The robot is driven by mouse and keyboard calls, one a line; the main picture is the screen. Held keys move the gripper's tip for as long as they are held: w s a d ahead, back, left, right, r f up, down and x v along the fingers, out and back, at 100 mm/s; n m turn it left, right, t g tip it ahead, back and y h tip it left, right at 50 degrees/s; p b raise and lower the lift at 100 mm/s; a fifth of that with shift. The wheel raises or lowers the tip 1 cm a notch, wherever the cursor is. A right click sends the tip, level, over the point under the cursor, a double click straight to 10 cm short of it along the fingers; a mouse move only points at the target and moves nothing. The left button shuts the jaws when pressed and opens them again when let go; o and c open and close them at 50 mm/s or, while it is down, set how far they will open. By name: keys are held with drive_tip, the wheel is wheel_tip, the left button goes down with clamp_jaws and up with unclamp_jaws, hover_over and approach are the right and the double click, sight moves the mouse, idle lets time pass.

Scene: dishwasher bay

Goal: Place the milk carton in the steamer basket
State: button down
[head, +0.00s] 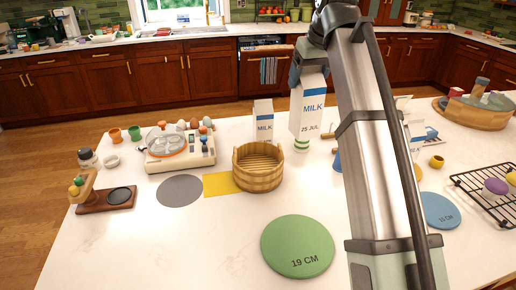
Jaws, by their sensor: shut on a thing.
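A tall white and blue milk carton (308,108) is in my gripper (311,72), which is shut on its top. The carton is upright, behind and to the right of the steamer basket, and looks raised above the counter. The round wooden steamer basket (257,181) stands on the white counter, and its slatted floor looks empty. A second, smaller milk carton (264,122) stands behind the basket. My arm hides part of the gripper and the counter to the right.
A green 19 CM disc (297,247) lies in front of the basket. A yellow square (218,184), a grey disc (180,191) and an egg cooker (180,152) are to its left. A wire rack (482,193) and blue disc (438,210) are at right. The front left counter is clear.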

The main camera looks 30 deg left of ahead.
drive_tip(key=s+a+n+g, duration=0.1)
drive_tip(key=s+a+n, duration=0.3)
drive_tip(key=a, duration=0.9)
wheel_tip(320, 180, down, 15)
drive_tip(key=shift+s+d+m+y, duration=0.2)
drive_tip(key=shift+m+y, duration=0.1)
drive_tip(key=shift+y, duration=0.1)
drive_tip(key=shift+f, duration=0.15)
unclamp_jaws()
drive_tip(key=v, duration=1.2)
